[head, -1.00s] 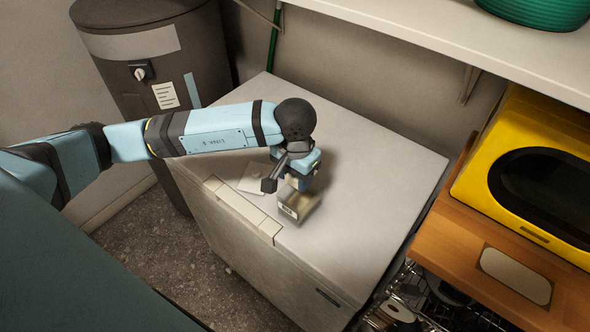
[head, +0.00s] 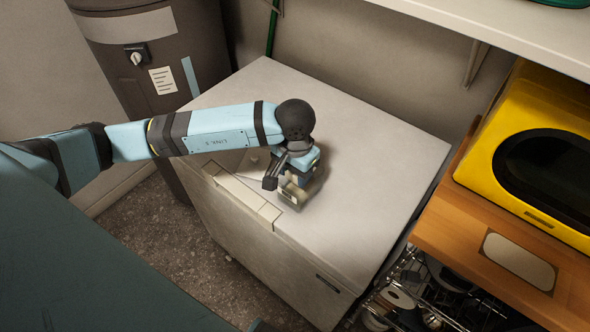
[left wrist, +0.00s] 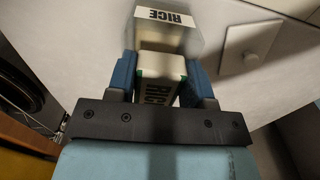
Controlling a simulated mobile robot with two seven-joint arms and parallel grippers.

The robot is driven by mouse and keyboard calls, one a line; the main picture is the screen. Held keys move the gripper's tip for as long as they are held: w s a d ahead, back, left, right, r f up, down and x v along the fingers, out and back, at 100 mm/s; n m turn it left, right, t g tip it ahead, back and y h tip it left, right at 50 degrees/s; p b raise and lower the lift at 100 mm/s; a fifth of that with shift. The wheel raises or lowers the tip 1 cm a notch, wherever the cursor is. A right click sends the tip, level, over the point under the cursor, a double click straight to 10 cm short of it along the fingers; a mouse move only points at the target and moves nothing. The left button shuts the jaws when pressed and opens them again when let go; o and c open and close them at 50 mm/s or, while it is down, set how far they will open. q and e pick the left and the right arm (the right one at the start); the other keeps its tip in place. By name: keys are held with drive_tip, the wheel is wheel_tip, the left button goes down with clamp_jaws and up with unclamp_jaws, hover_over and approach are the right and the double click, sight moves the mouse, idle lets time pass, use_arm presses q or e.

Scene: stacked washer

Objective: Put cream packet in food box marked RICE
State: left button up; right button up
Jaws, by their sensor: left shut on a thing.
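My left gripper (head: 293,180) is shut on the cream packet (left wrist: 158,88), which sits between its blue fingers in the left wrist view. The packet is pale with green edges and dark lettering. The food box (left wrist: 165,38) marked RICE is just beyond the packet in that view; in the head view the box (head: 291,194) stands on the white chest top, right at the gripper. The gripper hides much of the box, so I cannot tell how far the packet is inside it. My right gripper is not in view.
A white square lid with a knob (left wrist: 251,55) lies beside the box on the chest top (head: 370,165). The chest top to the right is clear. A yellow microwave (head: 535,160) stands on a wooden surface at right. A shelf (head: 500,32) overhangs the back.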

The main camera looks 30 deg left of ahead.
use_arm(q)
drive_tip(key=o, duration=1)
drive_tip(key=shift+r, duration=0.1)
wheel_tip(320, 180, up, 14)
drive_tip(key=b, duration=0.2)
drive_tip(key=shift+f, duration=0.2)
